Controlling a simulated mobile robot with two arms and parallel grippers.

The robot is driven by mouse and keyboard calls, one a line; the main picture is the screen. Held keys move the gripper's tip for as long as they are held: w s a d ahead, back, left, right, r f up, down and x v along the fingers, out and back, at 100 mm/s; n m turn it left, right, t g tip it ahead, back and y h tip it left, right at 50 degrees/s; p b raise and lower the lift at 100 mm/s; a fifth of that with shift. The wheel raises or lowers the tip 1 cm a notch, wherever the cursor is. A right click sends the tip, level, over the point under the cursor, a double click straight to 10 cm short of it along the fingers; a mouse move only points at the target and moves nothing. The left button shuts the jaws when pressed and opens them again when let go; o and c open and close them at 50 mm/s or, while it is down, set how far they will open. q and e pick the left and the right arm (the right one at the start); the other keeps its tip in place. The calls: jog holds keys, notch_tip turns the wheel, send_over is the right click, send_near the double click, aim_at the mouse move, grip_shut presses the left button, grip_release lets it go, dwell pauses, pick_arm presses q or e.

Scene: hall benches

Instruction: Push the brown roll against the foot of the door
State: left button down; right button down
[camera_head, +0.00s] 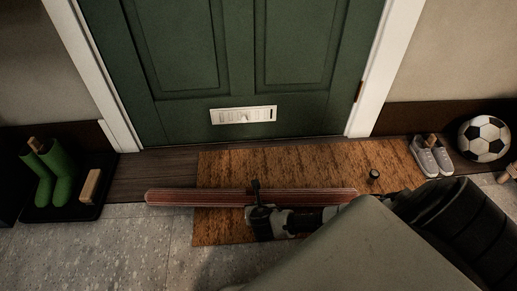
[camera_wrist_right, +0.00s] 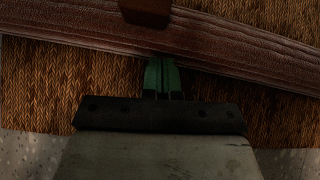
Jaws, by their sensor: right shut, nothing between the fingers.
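The brown roll (camera_head: 180,197) lies lengthwise across the doormat, its left end over the floor beyond the mat. A strip of mat and dark boards separates it from the foot of the green door (camera_head: 180,122). The roll also crosses the top of the right wrist view (camera_wrist_right: 230,42). My right gripper (camera_wrist_right: 161,62) is shut and empty, its green fingertips at the roll's near side. I cannot tell whether they touch it. In the head view the right gripper (camera_head: 257,205) is at the roll's middle, hiding part of it. My left gripper is out of view.
The woven doormat (camera_head: 290,160) lies before the door. A small dark cylinder (camera_head: 374,175) stands on it near the roll's right end. Grey shoes (camera_head: 430,156) and a football (camera_head: 484,138) are at right. Green boots (camera_head: 58,172) stand on a black tray (camera_head: 60,213) at left.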

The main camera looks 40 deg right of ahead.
jog(key=shift+w+d, duration=0.25)
jog(key=shift+w, duration=0.2)
